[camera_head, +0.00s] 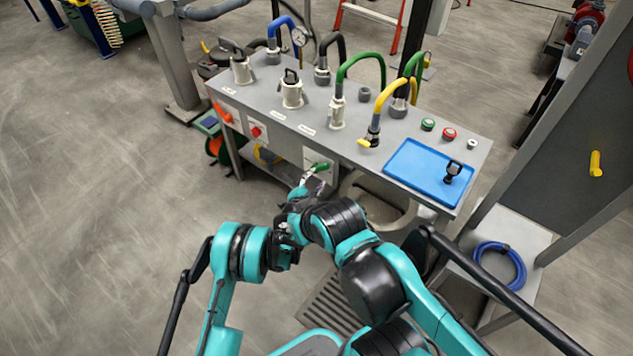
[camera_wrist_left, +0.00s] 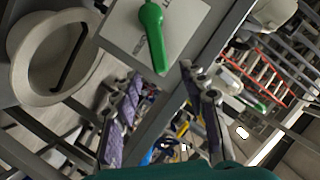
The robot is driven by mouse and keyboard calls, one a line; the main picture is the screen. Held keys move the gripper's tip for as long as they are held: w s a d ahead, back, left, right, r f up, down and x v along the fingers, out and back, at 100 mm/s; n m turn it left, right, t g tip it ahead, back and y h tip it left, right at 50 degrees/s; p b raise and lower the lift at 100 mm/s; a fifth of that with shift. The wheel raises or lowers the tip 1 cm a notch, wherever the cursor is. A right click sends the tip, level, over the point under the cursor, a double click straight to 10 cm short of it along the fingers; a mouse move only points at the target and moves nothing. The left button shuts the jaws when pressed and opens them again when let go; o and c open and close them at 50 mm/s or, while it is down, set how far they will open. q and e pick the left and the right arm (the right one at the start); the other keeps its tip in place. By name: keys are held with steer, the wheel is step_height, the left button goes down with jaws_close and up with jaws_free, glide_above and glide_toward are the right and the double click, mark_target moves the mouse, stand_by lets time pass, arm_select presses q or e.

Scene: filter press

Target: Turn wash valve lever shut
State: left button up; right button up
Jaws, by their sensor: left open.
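The green wash valve lever (camera_head: 320,168) is on a white labelled plate (camera_head: 317,178) on the front of the grey bench. In the left wrist view the green lever (camera_wrist_left: 152,40) hangs from its round pivot, its free end pointing down and slightly right. My left gripper (camera_head: 304,184) is just below and left of the lever in the head view. In the wrist view its fingers (camera_wrist_left: 163,84) are spread apart with nothing between them, and the lever's free end is near the gap between the tips. Whether they touch is unclear. My right gripper cannot be made out.
The bench top (camera_head: 352,120) holds hoses, pump-like fittings and buttons. A blue tray (camera_head: 410,175) with a black-handled item is at its right end. A grey round-rimmed opening (camera_wrist_left: 20,70) is left of the plate. A blue hose coil (camera_head: 499,265) lies at the right.

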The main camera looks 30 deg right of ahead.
arm_select(q)
steer(key=s+a+r, duration=0.3)
steer(key=r, duration=0.4)
steer(key=shift+a+r, duration=0.35)
